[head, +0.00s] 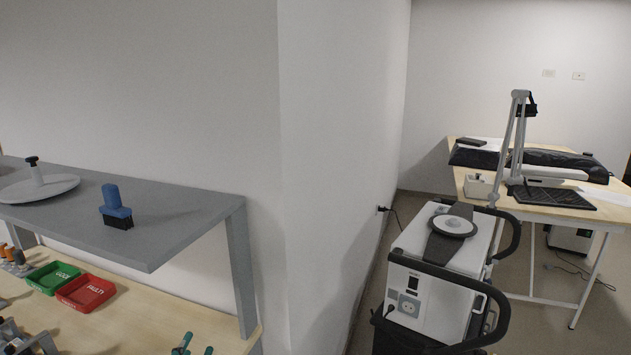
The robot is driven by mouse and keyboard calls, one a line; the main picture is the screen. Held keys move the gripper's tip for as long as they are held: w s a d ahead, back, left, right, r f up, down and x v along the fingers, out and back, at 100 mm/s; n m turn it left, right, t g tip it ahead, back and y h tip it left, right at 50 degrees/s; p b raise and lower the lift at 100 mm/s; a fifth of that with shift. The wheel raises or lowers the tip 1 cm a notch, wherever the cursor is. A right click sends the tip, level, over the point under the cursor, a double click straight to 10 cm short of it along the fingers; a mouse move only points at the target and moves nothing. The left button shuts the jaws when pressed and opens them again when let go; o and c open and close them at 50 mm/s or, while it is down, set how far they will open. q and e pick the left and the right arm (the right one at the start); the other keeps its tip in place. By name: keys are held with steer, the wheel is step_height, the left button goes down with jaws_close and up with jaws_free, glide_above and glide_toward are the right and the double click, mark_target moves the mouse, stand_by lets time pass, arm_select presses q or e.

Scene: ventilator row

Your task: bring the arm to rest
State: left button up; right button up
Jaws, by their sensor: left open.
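My left gripper (28,341) shows only in part, as grey metal pieces at the bottom left corner of the head view. It is low over the wooden bench (150,318), open, with nothing seen between its fingers. Most of its arm is outside the picture. My right gripper and right arm are not in view.
A grey shelf (178,222) overhangs the bench, bearing a blue brush (116,207) and a white disc with a black knob (38,186). Green (52,278) and red (86,292) trays and teal handles (184,343) are below. A white wheeled machine (410,267) stands right, past a wall corner.

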arm_select(q)
steer(key=s+d+f+n+g, duration=0.2)
steer(key=s+f+n+g, duration=0.6)
steer(key=s, duration=0.5)
steer(key=s+d+f+n+g, duration=0.1)
steer(key=s+f+n+g, duration=0.45)
steer(key=s+f, duration=0.7)
steer(key=s+f+g, duration=0.2)
steer(key=s+f, duration=0.1)
steer(key=f, duration=1.7)
steer(key=s+a+f, duration=0.2)
steer(key=s+f, duration=1.2)
steer(key=s, duration=0.2)
steer(key=shift+a+f+m+g, duration=0.25)
steer(key=shift+m+g, duration=0.2)
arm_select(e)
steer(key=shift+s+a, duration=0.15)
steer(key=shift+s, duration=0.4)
